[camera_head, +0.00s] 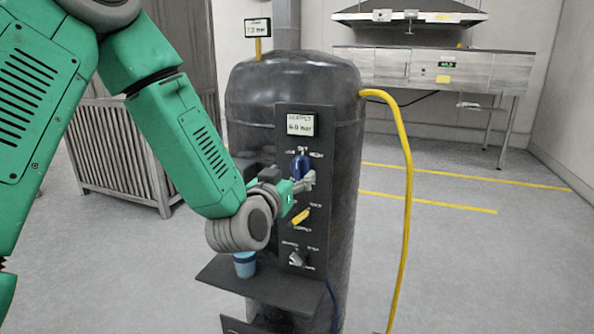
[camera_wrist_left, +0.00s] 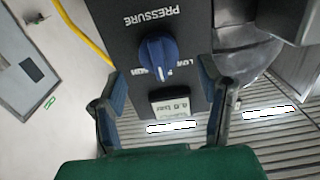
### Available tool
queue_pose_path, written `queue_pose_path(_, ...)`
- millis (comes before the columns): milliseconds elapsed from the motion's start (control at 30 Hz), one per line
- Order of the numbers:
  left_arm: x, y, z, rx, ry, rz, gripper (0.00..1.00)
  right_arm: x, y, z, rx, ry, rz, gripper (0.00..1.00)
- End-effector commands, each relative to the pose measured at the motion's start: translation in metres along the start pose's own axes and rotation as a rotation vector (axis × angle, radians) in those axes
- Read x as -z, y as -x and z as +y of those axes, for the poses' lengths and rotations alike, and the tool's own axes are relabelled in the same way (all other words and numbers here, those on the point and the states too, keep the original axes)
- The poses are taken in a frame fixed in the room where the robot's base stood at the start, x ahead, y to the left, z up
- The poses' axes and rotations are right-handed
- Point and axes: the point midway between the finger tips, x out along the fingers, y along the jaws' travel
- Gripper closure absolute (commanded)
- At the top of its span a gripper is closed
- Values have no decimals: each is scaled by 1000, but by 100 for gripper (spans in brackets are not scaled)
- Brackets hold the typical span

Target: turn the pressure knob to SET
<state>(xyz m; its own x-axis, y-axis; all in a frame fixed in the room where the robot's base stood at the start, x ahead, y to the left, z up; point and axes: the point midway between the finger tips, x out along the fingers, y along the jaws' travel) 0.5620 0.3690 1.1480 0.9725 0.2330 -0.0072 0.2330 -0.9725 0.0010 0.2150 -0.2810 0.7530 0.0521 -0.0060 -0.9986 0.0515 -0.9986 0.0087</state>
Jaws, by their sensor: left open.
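The blue pressure knob (camera_head: 300,167) is on the dark control panel of the tank, with a SET label above it and smaller labels to each side. In the left wrist view, the knob (camera_wrist_left: 157,48) appears upside down below the word PRESSURE. My left gripper (camera_head: 307,183) is at the panel, just below and right of the knob in the head view. In the wrist view its two fingers (camera_wrist_left: 162,95) are spread apart, with the knob beyond them and nothing visible between the tips. My right gripper is not in view.
A supply display (camera_head: 301,124) sits above the knob. A yellow lever (camera_head: 300,216) and a grey knob (camera_head: 297,257) are below it. A blue cup (camera_head: 245,264) stands on a dark shelf (camera_head: 270,284). A yellow hose (camera_head: 408,190) hangs right of the tank (camera_head: 295,80). Floor to the right is clear.

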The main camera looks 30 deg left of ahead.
Motion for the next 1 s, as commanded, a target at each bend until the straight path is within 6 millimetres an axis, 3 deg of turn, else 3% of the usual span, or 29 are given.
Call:
queue_pose_path(233, -2, 28, 0, -1, -1, -3, 38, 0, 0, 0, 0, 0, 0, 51)
queue_pose_path(833, -4, 31, 0, -1, -1, -6, 38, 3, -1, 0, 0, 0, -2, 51)
queue_pose_path(933, -23, 33, 4, -18, -9, -52, 38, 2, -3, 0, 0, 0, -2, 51)
queue_pose_path(1000, -53, 38, 10, -44, -22, -125, 38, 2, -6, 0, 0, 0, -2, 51)
